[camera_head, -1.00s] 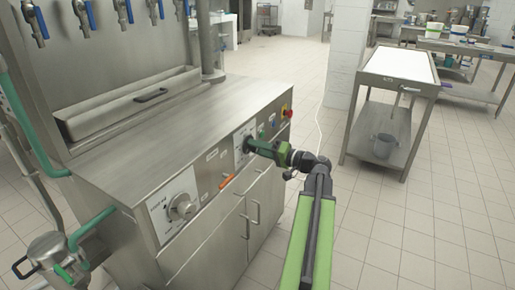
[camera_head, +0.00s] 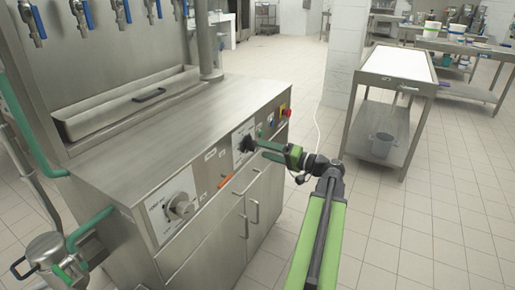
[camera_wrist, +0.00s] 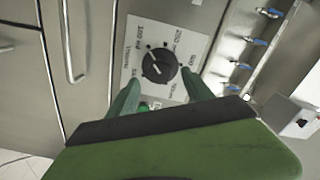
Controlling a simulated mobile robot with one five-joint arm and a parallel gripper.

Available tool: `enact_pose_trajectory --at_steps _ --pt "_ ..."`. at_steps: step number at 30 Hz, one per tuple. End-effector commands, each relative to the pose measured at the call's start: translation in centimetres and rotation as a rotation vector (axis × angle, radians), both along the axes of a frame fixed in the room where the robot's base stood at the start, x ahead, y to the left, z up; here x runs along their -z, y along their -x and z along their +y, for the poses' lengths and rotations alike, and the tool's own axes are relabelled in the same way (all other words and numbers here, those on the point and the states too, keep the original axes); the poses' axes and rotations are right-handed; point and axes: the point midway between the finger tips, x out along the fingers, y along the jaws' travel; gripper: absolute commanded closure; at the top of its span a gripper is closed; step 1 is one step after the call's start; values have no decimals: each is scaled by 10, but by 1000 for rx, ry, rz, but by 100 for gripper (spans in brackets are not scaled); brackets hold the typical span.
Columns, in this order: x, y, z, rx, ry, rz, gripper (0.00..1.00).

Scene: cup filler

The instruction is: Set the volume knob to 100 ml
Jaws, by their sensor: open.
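The volume knob (camera_wrist: 158,66) is a dark round knob on a white dial plate (camera_wrist: 135,88) with ml markings, tilted in the wrist view. Its pointer setting is too small to read surely. In the head view the knob (camera_head: 246,144) sits on the right part of the machine's front panel. My gripper (camera_head: 258,149) is just in front of it, reaching in from the right. In the wrist view my gripper's green fingers (camera_wrist: 161,92) are spread and empty, one to each side below the knob, and appear clear of it.
A larger silver knob (camera_head: 182,206) on another dial plate is at the panel's left. A red button (camera_head: 285,110) is at the right end. Cabinet handles (camera_head: 245,227) stick out below.

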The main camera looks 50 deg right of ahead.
Motion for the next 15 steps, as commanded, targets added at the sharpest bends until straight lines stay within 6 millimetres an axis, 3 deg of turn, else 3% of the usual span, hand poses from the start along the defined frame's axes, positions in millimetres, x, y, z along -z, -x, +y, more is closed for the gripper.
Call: enact_pose_trajectory --at_steps 3,9,15 --pt "0 35 -9 5 0 0 41" --pt "0 87 -22 4 0 0 41" --pt "0 116 -29 2 0 0 41"
